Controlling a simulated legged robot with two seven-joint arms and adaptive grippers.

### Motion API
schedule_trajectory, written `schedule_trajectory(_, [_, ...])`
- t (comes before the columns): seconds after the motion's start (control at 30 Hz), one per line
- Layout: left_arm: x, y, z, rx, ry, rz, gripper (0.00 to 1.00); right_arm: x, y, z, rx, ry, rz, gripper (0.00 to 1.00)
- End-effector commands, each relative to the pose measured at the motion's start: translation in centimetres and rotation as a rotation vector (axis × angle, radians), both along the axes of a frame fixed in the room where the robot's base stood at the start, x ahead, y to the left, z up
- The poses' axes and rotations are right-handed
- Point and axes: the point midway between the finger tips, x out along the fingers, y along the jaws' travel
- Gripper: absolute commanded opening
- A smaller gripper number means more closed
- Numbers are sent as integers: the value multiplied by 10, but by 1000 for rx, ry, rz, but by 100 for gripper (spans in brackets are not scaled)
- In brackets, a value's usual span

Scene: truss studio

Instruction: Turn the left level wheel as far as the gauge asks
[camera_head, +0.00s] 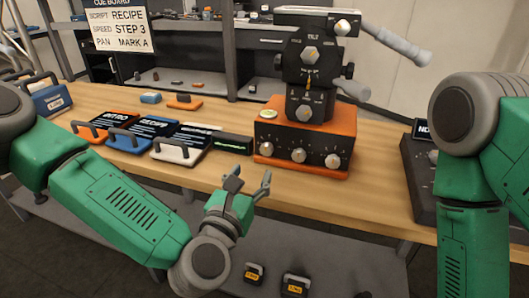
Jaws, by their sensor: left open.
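An orange and black leveling base (315,138) stands on the wooden bench and carries a dark pan head (312,60). Its front face has three pale wheels: the left level wheel (266,149), the middle wheel (299,155) and the right wheel (332,160). A small round gauge (268,114) sits on the base's top left corner; its reading is too small to tell. My left gripper (251,177) is open and empty, in front of and below the left wheel, with its fingers pointing up and apart from the wheel. My right gripper is out of view.
Clapper-like boards, orange (108,124), blue (140,132) and white (183,147), lie on the bench left of the base. A dark box (232,143) lies close beside it. A dark console (418,180) stands at the right. A cue board (118,27) hangs behind.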

Motion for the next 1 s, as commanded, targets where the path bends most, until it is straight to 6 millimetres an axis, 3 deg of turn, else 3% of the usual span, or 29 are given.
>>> schedule_trajectory(0.2, [46,-15,0,2,-4,0,48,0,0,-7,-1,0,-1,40])
schedule_trajectory(0.4, [76,-25,-1,3,-2,-1,48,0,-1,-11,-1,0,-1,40])
schedule_trajectory(0.6, [90,-29,-1,2,0,-1,48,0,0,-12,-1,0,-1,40])
schedule_trajectory(0.87, [91,-30,0,3,1,-2,48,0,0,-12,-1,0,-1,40])
schedule_trajectory(0.9, [91,-30,0,3,1,-2,44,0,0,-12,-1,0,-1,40])
schedule_trajectory(1.0, [91,-30,0,3,1,-2,9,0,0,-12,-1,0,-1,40])
